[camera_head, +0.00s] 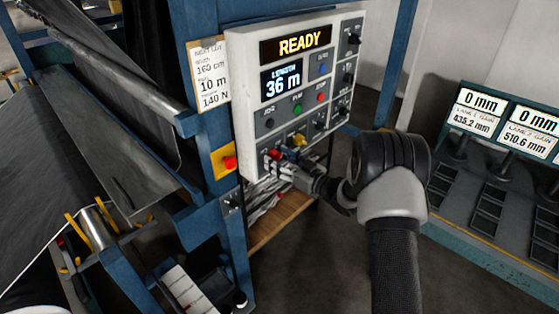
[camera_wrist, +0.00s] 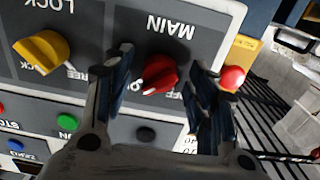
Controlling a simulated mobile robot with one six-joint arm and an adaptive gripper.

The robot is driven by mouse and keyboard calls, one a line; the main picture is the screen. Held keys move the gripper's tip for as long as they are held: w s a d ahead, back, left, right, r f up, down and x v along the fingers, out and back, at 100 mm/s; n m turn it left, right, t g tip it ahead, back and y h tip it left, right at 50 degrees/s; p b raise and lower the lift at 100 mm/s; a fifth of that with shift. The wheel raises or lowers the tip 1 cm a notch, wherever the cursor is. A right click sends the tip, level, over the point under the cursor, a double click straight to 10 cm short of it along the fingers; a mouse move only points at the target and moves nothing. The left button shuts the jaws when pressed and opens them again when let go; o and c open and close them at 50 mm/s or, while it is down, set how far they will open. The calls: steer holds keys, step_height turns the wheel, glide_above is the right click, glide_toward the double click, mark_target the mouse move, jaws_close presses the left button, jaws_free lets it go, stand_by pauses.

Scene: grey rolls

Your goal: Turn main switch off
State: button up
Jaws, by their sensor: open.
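The main switch is a red knob (camera_wrist: 160,73) with a pale pointer mark, on a dark field labelled MAIN, which appears upside down in the wrist view. In the head view the red knob (camera_head: 275,154) is at the bottom of the white control panel (camera_head: 240,75). My gripper (camera_wrist: 163,64) is open, with one finger on each side of the knob and a visible gap to it. How deep the fingertips reach is hard to tell. In the head view my gripper (camera_head: 284,166) is at the panel's lower edge. The end labels of the switch are partly hidden by the fingers.
A yellow LOCK knob (camera_wrist: 42,52) is beside the main switch. A red push button (camera_wrist: 232,78) on a yellow plate is on the other side. A green button (camera_wrist: 68,122) and a black one (camera_wrist: 146,134) are close by. The display (camera_head: 296,42) reads READY.

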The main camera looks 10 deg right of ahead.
steer(key=shift+c, duration=0.4)
steer(key=c, duration=1)
